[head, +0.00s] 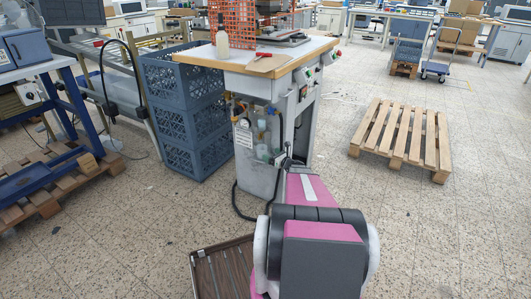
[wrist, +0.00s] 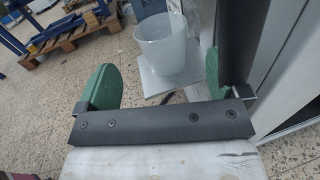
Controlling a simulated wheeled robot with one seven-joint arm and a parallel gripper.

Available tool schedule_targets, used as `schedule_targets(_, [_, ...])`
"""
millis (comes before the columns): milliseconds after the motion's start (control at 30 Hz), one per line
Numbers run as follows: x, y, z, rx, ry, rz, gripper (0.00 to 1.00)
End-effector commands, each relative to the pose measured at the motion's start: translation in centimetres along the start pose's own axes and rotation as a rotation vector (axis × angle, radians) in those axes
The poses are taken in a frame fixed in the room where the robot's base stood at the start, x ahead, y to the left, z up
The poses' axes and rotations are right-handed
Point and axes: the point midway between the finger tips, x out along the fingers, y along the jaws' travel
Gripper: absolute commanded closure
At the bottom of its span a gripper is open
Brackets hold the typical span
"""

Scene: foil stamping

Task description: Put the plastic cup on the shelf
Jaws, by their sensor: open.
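A translucent whitish plastic cup (wrist: 160,42) stands upright on a small white shelf plate (wrist: 152,84) in the wrist view. My gripper (wrist: 158,62) has its two green fingers wide apart, one on each side of the cup in the picture. The cup appears beyond the fingertips, and I see no finger touching it. In the head view, small containers (head: 262,150) sit on the side of the stamping machine's stand (head: 258,178); I cannot tell which is the cup. My arm hides my gripper there.
A grey upright panel (wrist: 285,60) stands close to the right finger. Stacked blue crates (head: 185,110) stand left of the machine. A wooden pallet (head: 402,138) lies on the floor at right. A bottle (head: 222,42) stands on the machine's tabletop (head: 240,62).

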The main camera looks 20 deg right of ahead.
Motion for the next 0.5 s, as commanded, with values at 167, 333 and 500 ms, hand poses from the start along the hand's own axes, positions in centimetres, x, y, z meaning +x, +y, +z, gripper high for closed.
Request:
schedule_targets(167, [-2.8,0.1,0.0,0.001,0.0,-0.001,0.07])
schedule_targets(333, [-3.8,0.2,0.0,-0.004,0.003,0.004,0.07])
schedule_targets(500, [-3.0,3.5,0.6,-0.109,0.058,0.087,0.07])
